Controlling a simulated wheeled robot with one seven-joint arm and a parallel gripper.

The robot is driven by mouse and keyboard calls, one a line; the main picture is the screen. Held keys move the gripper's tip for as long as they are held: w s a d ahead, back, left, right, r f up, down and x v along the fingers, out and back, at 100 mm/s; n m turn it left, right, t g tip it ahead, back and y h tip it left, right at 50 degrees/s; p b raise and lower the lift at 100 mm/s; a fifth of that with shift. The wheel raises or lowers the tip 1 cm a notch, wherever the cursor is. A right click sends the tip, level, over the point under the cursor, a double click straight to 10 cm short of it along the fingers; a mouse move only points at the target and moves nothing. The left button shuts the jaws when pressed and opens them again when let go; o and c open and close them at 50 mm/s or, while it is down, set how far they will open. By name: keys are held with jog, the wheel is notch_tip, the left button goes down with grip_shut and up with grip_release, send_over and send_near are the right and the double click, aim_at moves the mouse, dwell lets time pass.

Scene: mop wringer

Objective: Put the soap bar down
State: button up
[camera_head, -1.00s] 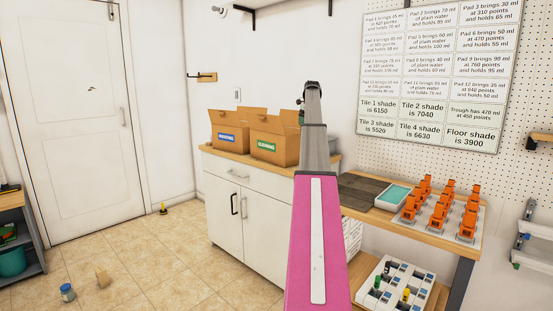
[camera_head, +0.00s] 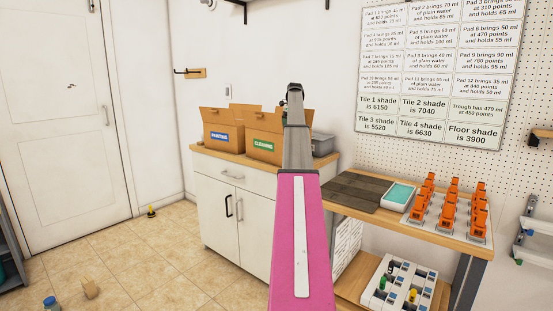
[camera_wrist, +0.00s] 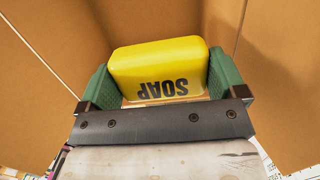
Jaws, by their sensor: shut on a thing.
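In the wrist view the yellow soap bar (camera_wrist: 158,58), with "SOAP" in black letters upside down, sits between the two green fingers of my gripper (camera_wrist: 162,82). The fingers are shut on its two ends. Brown cardboard walls (camera_wrist: 152,22) rise around the soap. Whether the soap touches the bottom cannot be seen. In the head view my pink and grey arm reaches away toward the counter, and the gripper and soap are hidden.
A cardboard box labelled "PAINTING" (camera_head: 222,136) and one labelled "CLEANING" (camera_head: 263,147) stand open on the white cabinet (camera_head: 222,198). A grey container (camera_head: 322,144) is beside them. The workbench (camera_head: 352,205) at right holds dark tiles, a teal-filled tray and orange clamps. The floor at left is mostly clear.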

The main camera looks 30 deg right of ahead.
notch_tip(320, 180, down, 14)
dwell(0.7)
jog(key=shift+f, duration=0.55)
jog(key=o, duration=0.8)
jog(key=shift+c, duration=0.2)
jog(key=r, duration=0.4)
jog(key=s+r, duration=0.1)
jog(key=r, duration=0.8)
jog(key=shift+s+d, duration=0.2)
